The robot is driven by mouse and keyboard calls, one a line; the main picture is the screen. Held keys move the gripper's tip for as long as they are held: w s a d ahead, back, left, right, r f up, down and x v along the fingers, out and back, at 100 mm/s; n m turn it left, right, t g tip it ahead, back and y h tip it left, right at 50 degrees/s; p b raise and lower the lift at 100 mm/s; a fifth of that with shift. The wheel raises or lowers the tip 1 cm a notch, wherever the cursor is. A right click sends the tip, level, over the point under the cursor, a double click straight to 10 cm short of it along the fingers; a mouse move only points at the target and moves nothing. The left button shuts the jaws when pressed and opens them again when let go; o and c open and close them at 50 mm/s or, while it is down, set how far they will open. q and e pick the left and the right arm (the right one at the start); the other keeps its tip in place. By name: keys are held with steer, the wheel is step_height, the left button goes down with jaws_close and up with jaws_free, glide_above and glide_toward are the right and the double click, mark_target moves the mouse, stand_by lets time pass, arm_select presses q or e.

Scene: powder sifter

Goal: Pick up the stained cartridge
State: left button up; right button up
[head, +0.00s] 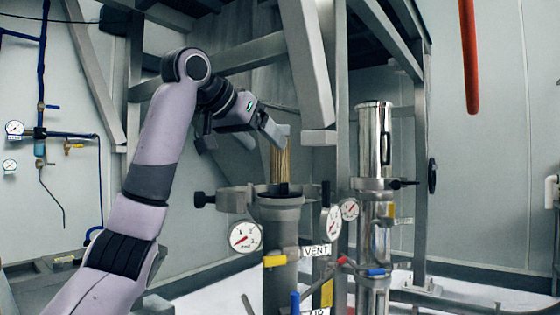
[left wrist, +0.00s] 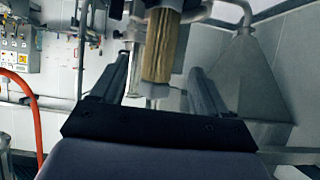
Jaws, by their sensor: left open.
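The stained cartridge (head: 281,163) is a brownish-yellow pleated cylinder. In the head view it stands upright in the mouth of an open grey housing (head: 280,213), its lower part hidden inside. My left gripper (head: 264,134) is at the cartridge's upper end, coming from the left. In the left wrist view the cartridge (left wrist: 165,45) shows between the two spread fingers of the left gripper (left wrist: 158,68), with visible gaps on both sides. A pale end piece shows at its near end. I cannot tell whether a finger touches it. My right gripper is not in view.
A shiny steel cylinder (head: 374,140) stands on a second housing (head: 373,215) to the right. Steel frame posts (head: 304,70) rise close behind the left gripper. Gauges (head: 245,236) and coloured valve handles (head: 276,261) crowd the housings. A red hose (head: 469,55) hangs at the right.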

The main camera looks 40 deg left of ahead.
mark_target(280, 153)
arm_select(q)
steer(key=shift+a+r, duration=0.1)
steer(key=shift+a, duration=0.1)
steer(key=shift+w+a, duration=0.1)
steer(key=shift+w, duration=0.15)
steer(key=x, duration=0.6)
steer(key=shift+w+d, duration=0.2)
steer(key=shift+w, duration=0.25)
steer(key=shift+r, duration=0.1)
steer(key=c, duration=1.2)
